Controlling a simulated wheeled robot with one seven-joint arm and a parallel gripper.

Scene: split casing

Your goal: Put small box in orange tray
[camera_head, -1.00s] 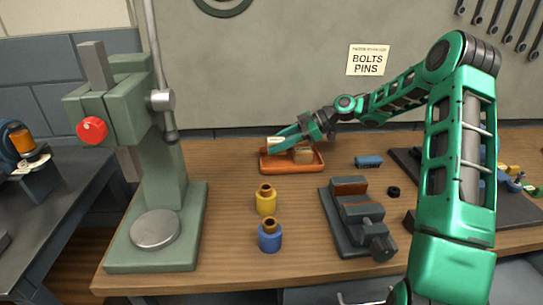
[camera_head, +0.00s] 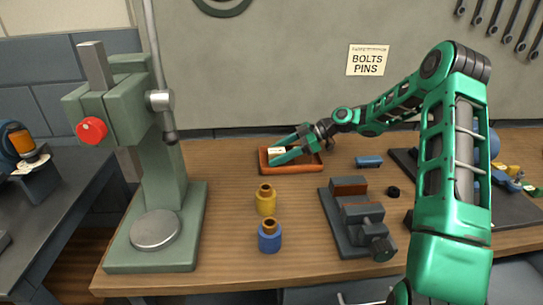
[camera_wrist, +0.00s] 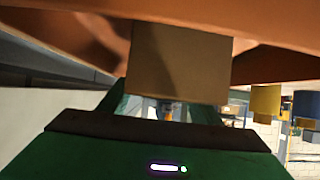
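The orange tray (camera_head: 292,170) lies on the bench near the wall. The small box (camera_head: 277,150), cream-coloured, is at the tray's left part, between my fingers. In the wrist view the box (camera_wrist: 180,62) fills the middle, with the orange tray (camera_wrist: 285,65) behind and around it. My gripper (camera_head: 276,153) reaches in from the right, and its green fingers are spread apart on either side of the box. Whether a finger still touches the box, and the box's underside, cannot be seen.
A yellow bottle-like part (camera_head: 266,200) and a blue one (camera_head: 269,236) stand in front of the tray. A grey vice (camera_head: 358,222) and a small blue block (camera_head: 369,161) are to the right. A green press (camera_head: 160,150) stands at the left.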

